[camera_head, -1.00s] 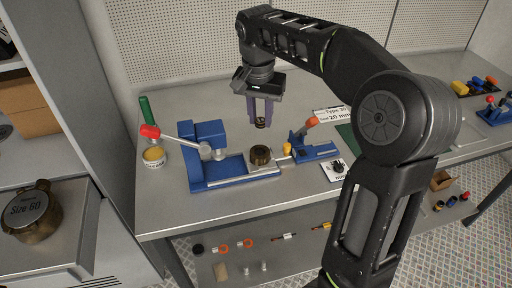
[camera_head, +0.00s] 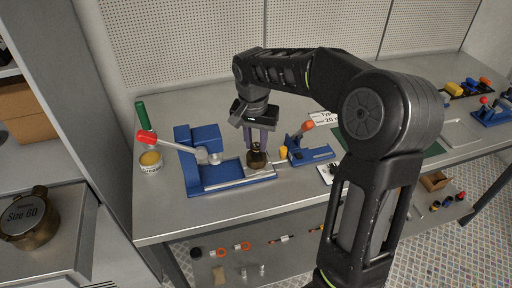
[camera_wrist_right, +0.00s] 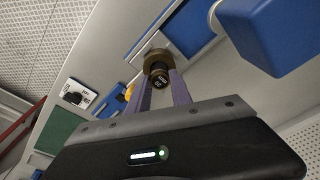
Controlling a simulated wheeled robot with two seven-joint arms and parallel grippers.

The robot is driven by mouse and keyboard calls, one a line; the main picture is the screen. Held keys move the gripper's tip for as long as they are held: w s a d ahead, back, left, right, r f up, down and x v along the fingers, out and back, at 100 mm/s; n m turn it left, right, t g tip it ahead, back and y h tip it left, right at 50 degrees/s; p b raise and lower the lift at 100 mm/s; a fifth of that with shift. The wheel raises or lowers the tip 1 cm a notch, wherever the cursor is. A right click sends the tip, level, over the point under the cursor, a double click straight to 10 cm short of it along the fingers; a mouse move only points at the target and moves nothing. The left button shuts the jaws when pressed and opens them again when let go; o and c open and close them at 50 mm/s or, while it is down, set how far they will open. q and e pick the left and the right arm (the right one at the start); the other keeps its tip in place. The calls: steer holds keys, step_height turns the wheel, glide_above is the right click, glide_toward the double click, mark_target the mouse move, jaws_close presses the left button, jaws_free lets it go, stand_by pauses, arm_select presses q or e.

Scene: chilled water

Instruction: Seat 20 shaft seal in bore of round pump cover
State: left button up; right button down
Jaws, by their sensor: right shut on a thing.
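My right gripper (camera_head: 260,140) points down and is shut on the shaft seal (camera_wrist_right: 158,75), a small dark ring with pale marking on its face. The seal is between the purple fingertips, directly over the round pump cover (camera_head: 257,160). The cover is a bronze ring (camera_wrist_right: 153,56) at the end of the blue press fixture (camera_head: 205,165). In the wrist view the seal overlaps the cover's near side; I cannot tell whether it touches or enters the bore. In the head view the fingers and cover hide the seal. My left gripper is not in view.
A red-knobbed lever (camera_head: 146,137) reaches over the fixture's left. A tin (camera_head: 150,161) stands left of it. A smaller blue fixture (camera_head: 312,154) with an orange handle stands close right of the cover. A label card (camera_head: 324,119) stands behind. Bare bench lies in front.

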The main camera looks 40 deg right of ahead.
mark_target(257, 149)
step_height(257, 149, down, 2)
steer(key=shift+f, duration=0.25)
steer(key=shift+f, duration=0.1)
steer(key=shift+s+a+f+b, duration=0.15)
steer(key=shift+s+f+b, duration=0.3)
steer(key=shift+f, duration=0.15)
steer(key=c, duration=1.1)
jaws_free()
steer(key=shift+f, duration=0.15)
steer(key=shift+c, duration=0.2)
steer(key=shift+w+d+r+p, duration=0.1)
steer(key=shift+w+r+p, duration=0.1)
steer(key=shift+r, duration=0.2)
steer(key=shift+w+d+r+p, duration=0.1)
steer(key=shift+r+p, duration=0.1)
steer(key=shift+r, duration=0.2)
step_height(257, 149, up, 12)
steer(key=a, duration=0.1)
steer(key=shift+s, duration=0.35)
